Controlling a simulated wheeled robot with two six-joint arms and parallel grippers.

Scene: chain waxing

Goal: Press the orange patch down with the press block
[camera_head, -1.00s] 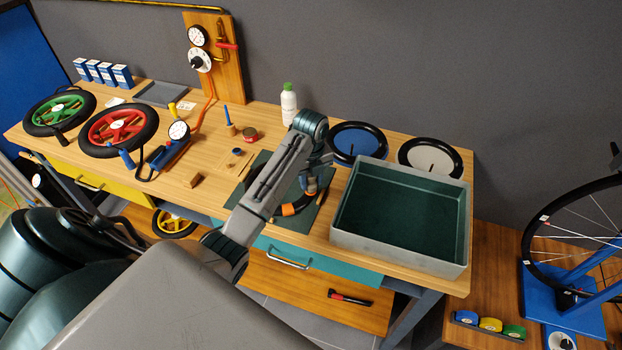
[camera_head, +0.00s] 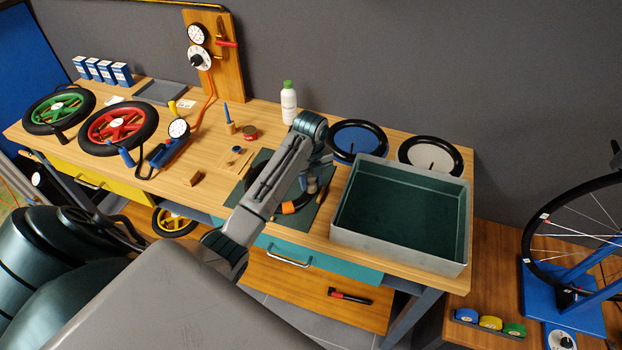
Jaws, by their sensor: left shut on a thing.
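The orange patch (camera_head: 288,208) shows on the dark tube (camera_head: 303,200), which lies on a dark green mat (camera_head: 262,219) in the middle of the bench. My left gripper (camera_head: 312,188) points down over the tube, just right of the visible orange. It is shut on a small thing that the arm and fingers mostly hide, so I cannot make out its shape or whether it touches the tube. My right gripper is not in view.
A grey tray with a dark green floor (camera_head: 400,255) stands close on the right of the mat. Behind are a white bottle (camera_head: 288,103) and a blue disc wheel (camera_head: 357,140). A red wheel (camera_head: 117,128) and a pump (camera_head: 168,150) lie to the left.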

